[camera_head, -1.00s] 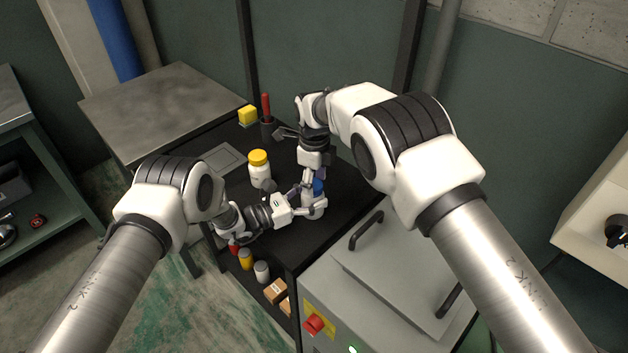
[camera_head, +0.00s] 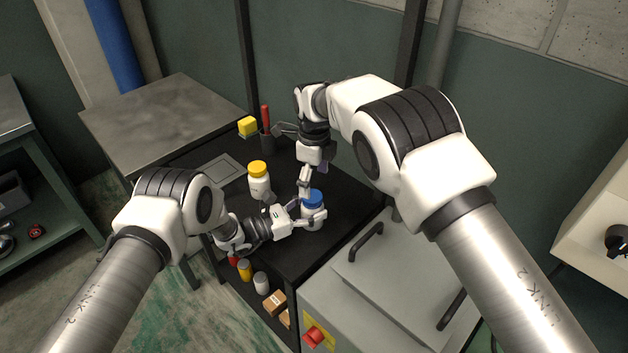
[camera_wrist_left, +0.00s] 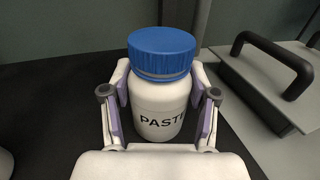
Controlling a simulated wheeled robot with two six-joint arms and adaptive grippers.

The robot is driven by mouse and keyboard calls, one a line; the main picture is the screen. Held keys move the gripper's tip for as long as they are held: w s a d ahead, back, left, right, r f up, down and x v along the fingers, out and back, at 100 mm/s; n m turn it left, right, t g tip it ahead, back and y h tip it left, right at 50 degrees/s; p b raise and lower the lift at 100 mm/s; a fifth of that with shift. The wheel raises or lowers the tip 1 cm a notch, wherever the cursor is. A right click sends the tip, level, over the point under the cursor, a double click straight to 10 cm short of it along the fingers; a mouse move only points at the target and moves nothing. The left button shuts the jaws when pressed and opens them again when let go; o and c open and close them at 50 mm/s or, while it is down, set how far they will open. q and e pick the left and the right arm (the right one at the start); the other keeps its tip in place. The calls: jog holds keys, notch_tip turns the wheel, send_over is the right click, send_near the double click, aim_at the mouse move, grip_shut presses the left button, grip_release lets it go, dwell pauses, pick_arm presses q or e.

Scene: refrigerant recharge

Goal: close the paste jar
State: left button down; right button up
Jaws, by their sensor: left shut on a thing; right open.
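The paste jar (camera_head: 313,214) is white with a blue lid (camera_head: 313,197) and stands upright on the black bench top. In the left wrist view the jar (camera_wrist_left: 155,112) shows part of the word PASTE, and the blue lid (camera_wrist_left: 162,52) sits on its top; whether it is screwed tight cannot be told. My left gripper (camera_head: 308,219) is shut around the jar's body, one finger on each side. My right gripper (camera_head: 305,187) is open, pointing down just above and left of the lid, apart from it.
A white jar with a yellow lid (camera_head: 258,180) stands left of the paste jar. Behind it are a yellow block (camera_head: 248,126) and a dark cup with a red-handled tool (camera_head: 266,140). A grey machine with black handles (camera_head: 366,243) borders the bench at right.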

dwell(0.3)
pick_arm(q)
jog(key=shift+c, duration=1.1)
grip_release()
pick_arm(e)
notch_tip(320, 180, up, 7)
jog(key=shift+r, duration=0.2)
pick_arm(q)
jog(key=v, duration=1.2)
jog(key=shift+f, duration=0.1)
